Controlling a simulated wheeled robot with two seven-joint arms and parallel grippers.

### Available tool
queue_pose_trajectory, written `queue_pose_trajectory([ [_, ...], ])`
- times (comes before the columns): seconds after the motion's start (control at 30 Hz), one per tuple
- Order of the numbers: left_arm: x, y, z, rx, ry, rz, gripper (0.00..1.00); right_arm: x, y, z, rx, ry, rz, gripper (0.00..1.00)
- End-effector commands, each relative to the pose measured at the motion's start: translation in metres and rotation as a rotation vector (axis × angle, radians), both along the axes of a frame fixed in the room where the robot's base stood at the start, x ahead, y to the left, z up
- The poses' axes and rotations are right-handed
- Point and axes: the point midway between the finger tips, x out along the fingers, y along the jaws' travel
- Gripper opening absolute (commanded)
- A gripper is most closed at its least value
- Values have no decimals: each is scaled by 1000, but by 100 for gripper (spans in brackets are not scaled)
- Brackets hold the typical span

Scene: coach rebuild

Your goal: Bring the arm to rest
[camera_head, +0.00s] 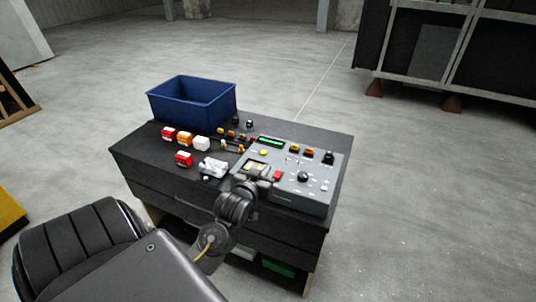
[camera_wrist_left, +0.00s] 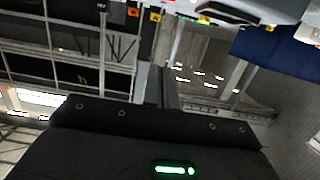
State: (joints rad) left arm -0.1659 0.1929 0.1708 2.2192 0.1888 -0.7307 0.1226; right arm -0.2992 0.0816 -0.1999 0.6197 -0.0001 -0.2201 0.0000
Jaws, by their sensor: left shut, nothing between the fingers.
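My left arm comes in from the lower left in the head view. Its left gripper (camera_head: 256,180) is over the near left part of a grey control panel (camera_head: 312,200) on a black bench. It is shut with nothing between its fingers. The dark wrist hides part of the panel's near left edge, and I cannot tell whether the gripper touches it. In the left wrist view a dark body with a green light fills the bottom, and no fingers are clear. My right gripper is in neither view.
The black bench (camera_head: 135,158) carries a blue bin (camera_head: 190,105) at the back left. Red, orange and white small blocks sit in front of it, with a white piece (camera_head: 213,168) near my wrist. Dark cabinets (camera_head: 440,50) stand at the back right. The floor around is clear.

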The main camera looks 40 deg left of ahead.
Motion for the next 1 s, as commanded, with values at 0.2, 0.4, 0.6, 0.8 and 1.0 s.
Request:
queue_pose_trajectory([
  [0.2,0,0,0,0,0,0,0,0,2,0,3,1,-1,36],
  [0.4,-10,-15,-19,-11,78,-28,0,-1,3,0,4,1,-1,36],
  [0.6,-75,-80,-93,-43,433,-163,0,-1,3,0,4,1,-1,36],
  [0.8,-150,-131,-138,-56,738,-284,0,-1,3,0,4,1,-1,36],
  [1.0,-214,-164,-158,-59,958,-376,0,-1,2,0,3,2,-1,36],
])
